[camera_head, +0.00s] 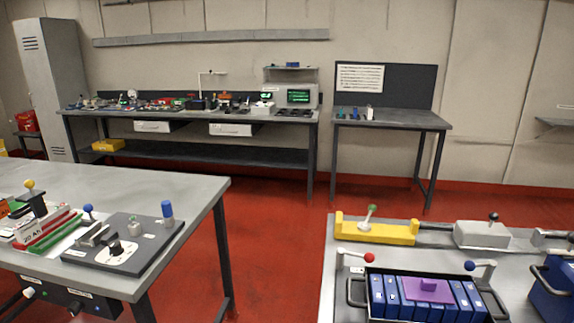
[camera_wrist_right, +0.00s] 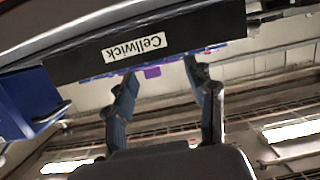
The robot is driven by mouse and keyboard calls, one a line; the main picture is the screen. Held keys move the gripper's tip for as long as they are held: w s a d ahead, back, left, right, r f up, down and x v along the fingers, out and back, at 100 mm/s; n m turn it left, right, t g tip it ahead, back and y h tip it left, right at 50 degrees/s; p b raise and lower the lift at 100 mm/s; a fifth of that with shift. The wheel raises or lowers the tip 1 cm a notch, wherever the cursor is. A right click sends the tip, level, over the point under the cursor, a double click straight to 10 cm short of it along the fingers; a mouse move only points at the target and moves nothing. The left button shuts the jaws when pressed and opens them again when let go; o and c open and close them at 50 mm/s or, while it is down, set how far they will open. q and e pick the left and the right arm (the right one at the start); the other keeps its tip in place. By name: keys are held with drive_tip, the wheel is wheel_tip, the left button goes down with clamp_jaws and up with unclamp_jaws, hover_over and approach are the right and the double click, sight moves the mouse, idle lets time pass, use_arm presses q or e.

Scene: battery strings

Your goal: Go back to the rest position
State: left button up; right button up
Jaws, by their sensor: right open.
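My right gripper (camera_wrist_right: 160,72) shows only in the right wrist view, with its two dark fingers spread apart and nothing held between them. Beyond the fingertips is a dark panel (camera_wrist_right: 80,63) with an upside-down Cellwick label (camera_wrist_right: 134,48). A bit of purple (camera_wrist_right: 152,72) shows under the panel's edge, between the fingers. My left gripper is in neither view. In the head view, a row of blue battery cells (camera_head: 393,298) sits in a dark tray (camera_head: 357,292) on the right table, with a purple piece (camera_head: 429,288) on top.
The right table (camera_head: 335,236) also holds a yellow fixture (camera_head: 378,232), a grey block (camera_head: 482,234) and another blue unit (camera_head: 553,290). The left table (camera_head: 150,185) carries a dark control plate (camera_head: 124,243). Red floor (camera_head: 265,245) lies open between the tables. Workbenches (camera_head: 398,117) line the back wall.

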drive_tip(key=s+a+f+n+g+y, duration=0.1)
drive_tip(key=s+a+f+g, duration=0.3)
drive_tip(key=s, duration=0.3)
drive_tip(key=s+a+f+n+g+y, duration=0.1)
drive_tip(key=s+a+f+n+g, duration=0.2)
drive_tip(key=s, duration=0.5)
drive_tip(key=s+a+f+g+y, duration=0.2)
drive_tip(key=s+a+f+g, duration=0.25)
drive_tip(key=s, duration=0.25)
wheel_tip(320, 180, down, 25)
drive_tip(key=s, duration=0.2)
drive_tip(key=s+d+f+g, duration=0.2)
drive_tip(key=s+f, duration=1.4)
drive_tip(key=shift+s+d+f+n+h, duration=0.25)
drive_tip(key=shift+s+f+n+h, duration=0.05)
drive_tip(key=shift+s+f, duration=0.05)
drive_tip(key=shift+w, duration=0.1)
drive_tip(key=shift+c, duration=0.3)
